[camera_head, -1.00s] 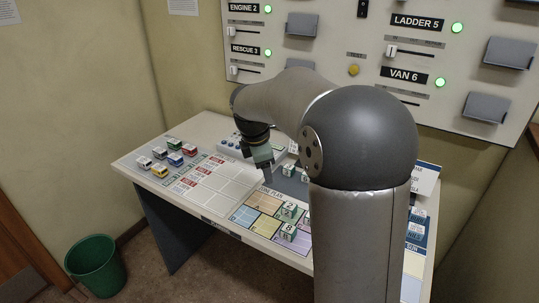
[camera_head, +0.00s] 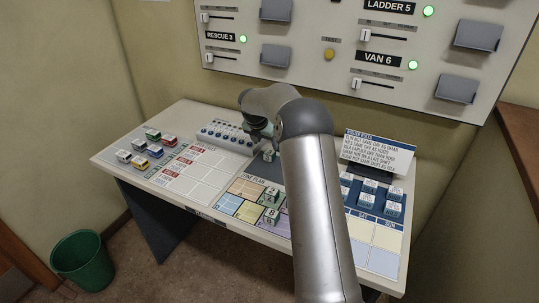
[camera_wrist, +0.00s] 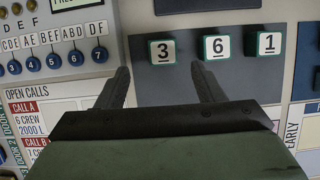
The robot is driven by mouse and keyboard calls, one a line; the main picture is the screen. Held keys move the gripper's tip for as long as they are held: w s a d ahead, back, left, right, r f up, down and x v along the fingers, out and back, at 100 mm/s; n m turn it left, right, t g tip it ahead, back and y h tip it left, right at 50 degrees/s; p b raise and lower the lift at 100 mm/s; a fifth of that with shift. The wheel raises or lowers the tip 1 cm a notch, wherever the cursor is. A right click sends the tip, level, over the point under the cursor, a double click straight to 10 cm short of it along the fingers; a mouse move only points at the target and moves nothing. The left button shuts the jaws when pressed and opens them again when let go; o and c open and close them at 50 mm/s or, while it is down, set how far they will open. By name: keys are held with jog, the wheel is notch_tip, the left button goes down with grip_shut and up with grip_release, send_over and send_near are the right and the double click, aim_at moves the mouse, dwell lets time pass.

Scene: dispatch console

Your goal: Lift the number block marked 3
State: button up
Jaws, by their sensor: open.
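The number block marked 3 (camera_wrist: 163,51) is a pale cube with a dark green border, on a dark grey tray (camera_wrist: 150,86) in the wrist view. It is the leftmost in a row with blocks marked 6 (camera_wrist: 215,47) and 1 (camera_wrist: 268,43). My gripper (camera_wrist: 160,69) is open and empty. In the wrist view its fingers lie to the lower left and lower right of block 3, with the block showing past the fingertips between them. The right fingertip appears close to block 6. In the head view my arm hides most of the gripper and row.
A button panel (camera_head: 225,136) with blue knobs stands left of the tray. Toy vehicles (camera_head: 146,147) sit at the desk's left. Other number blocks (camera_head: 271,194) stand on the zone plan (camera_head: 229,203). A rules sign (camera_head: 375,152) stands at the right. A wall panel (camera_head: 330,30) rises behind.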

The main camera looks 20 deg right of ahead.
aim_at(269, 153)
jog(key=shift+p+x, duration=0.8)
jog(key=shift+x, duration=2.5)
jog(key=shift+s+d, duration=0.1)
jog(key=shift+s, duration=0.15)
jog(key=c, duration=1.1)
